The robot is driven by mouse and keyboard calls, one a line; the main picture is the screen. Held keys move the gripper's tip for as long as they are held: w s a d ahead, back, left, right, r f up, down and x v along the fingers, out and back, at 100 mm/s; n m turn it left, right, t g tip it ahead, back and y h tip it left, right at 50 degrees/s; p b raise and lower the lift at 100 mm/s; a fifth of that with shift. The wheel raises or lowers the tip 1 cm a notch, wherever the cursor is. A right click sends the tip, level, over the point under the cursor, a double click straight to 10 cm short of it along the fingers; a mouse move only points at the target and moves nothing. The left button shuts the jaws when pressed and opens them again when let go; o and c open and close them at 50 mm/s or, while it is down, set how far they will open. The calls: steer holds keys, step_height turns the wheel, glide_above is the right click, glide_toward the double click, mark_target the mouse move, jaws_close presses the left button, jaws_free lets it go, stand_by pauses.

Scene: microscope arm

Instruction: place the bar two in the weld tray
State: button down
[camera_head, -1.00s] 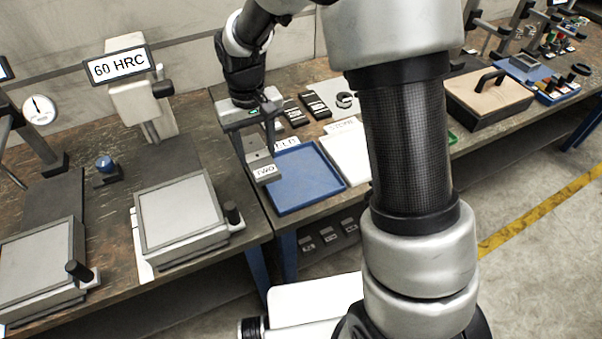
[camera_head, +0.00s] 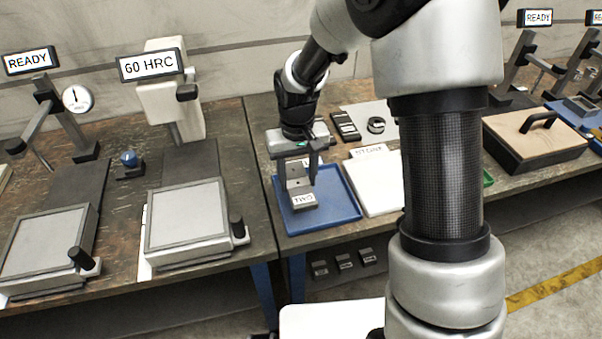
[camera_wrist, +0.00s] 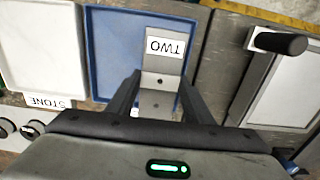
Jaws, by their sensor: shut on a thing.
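The bar two (camera_head: 301,186) is a grey metal bar with a white label reading TWO, also seen in the wrist view (camera_wrist: 163,66). My gripper (camera_head: 303,170) is shut on it, with one dark finger on each side of the bar in the wrist view (camera_wrist: 157,95). The weld tray is the blue shallow tray (camera_head: 345,211), also in the wrist view (camera_wrist: 112,55). The bar is over the left part of this tray. Whether it touches the tray floor is hard to tell. The tray's own label is mostly hidden.
A white tray or slab (camera_head: 377,185), labelled STONE in the wrist view, lies right of the blue tray. To the left stand a 60 HRC tester (camera_head: 172,95) and a grey plate with a black knob (camera_head: 187,216). A wooden-topped box (camera_head: 535,138) is farther right.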

mark_target(298, 192)
steer(key=shift+f, duration=2.5)
steer(key=shift+f+b, duration=0.15)
steer(key=shift+b, duration=0.2)
steer(key=c, duration=1.2)
jaws_free()
steer(key=shift+f, duration=0.1)
